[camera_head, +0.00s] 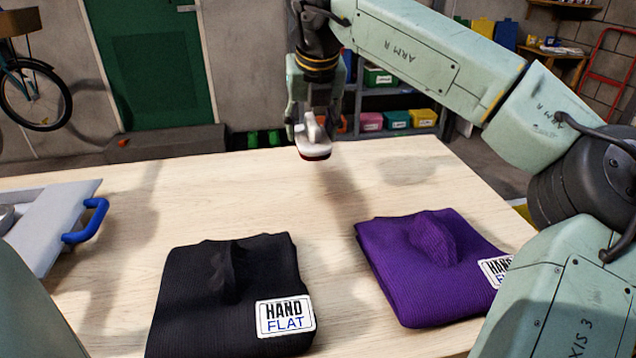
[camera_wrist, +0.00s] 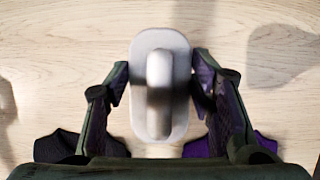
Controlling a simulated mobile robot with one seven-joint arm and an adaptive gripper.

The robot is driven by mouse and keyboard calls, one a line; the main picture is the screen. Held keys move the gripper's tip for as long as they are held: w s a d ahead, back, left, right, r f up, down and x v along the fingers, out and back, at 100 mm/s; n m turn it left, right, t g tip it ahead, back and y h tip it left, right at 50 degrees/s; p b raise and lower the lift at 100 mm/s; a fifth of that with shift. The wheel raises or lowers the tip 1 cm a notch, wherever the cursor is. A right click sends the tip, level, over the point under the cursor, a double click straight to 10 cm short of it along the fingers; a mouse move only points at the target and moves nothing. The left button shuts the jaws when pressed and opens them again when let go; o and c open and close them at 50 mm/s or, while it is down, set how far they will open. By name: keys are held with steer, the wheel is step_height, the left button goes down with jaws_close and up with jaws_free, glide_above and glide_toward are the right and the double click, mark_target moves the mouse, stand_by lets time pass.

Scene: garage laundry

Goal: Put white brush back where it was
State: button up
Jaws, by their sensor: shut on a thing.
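The white brush (camera_head: 312,142) hangs from my gripper (camera_head: 310,122) above the far part of the wooden table, between and beyond the two folded garments. It has a white body and a dark red underside. In the wrist view the white brush (camera_wrist: 160,55) shows from above, its raised handle between the two fingers of my gripper (camera_wrist: 160,85). The gripper is shut on it. A shadow lies on the table below, so the brush appears raised off the surface.
A black folded garment (camera_head: 225,295) labelled HAND FLAT lies front left, and a purple one (camera_head: 415,275) front right, each with a bump on top. A grey board with a blue handle (camera_head: 87,222) is at the left edge. The middle of the table (camera_head: 270,195) is clear.

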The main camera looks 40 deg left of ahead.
mark_target(314, 127)
steer(key=shift+a+f, duration=0.1)
steer(key=shift+a, duration=0.15)
steer(key=shift+w+f, duration=0.1)
steer(key=shift+f, duration=0.25)
steer(key=shift+f+p, duration=0.3)
steer(key=shift+f, duration=4.35)
steer(key=o, duration=1)
steer(key=shift+o, duration=0.2)
steer(key=shift+r, duration=0.25)
steer(key=b+v, duration=0.1)
steer(key=v, duration=1.1)
steer(key=shift+f, duration=0.1)
